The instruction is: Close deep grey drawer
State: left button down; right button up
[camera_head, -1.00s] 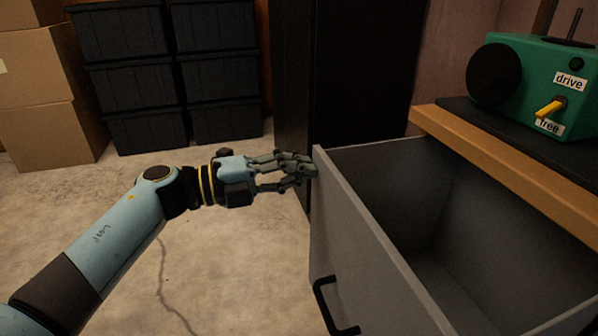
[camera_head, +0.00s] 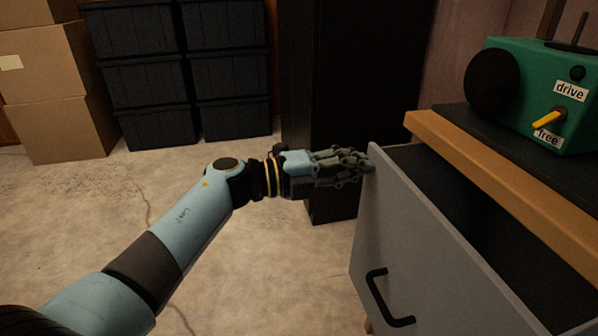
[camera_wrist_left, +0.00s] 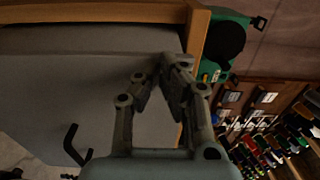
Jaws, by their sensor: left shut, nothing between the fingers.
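The deep grey drawer (camera_head: 420,240) stands partly open under a wooden bench top, with a black handle (camera_head: 388,300) on its front. Part of its dark inside shows behind the front panel. My left gripper (camera_head: 368,163) is shut and empty, with its fingertips at the upper left corner of the drawer front, seemingly touching it. In the left wrist view the shut fingers (camera_wrist_left: 172,62) lie over the grey front (camera_wrist_left: 60,105), near its edge. My right gripper is not in view.
The wooden bench top (camera_head: 500,180) carries a green machine (camera_head: 545,95) with a yellow lever. A black cabinet (camera_head: 365,80) stands behind the drawer. Black crates (camera_head: 190,75) and cardboard boxes (camera_head: 55,90) stand at the back left. The concrete floor on the left is clear.

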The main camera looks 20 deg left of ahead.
pick_arm(q)
jog(key=x, duration=0.7)
jog(key=shift+b, duration=0.35)
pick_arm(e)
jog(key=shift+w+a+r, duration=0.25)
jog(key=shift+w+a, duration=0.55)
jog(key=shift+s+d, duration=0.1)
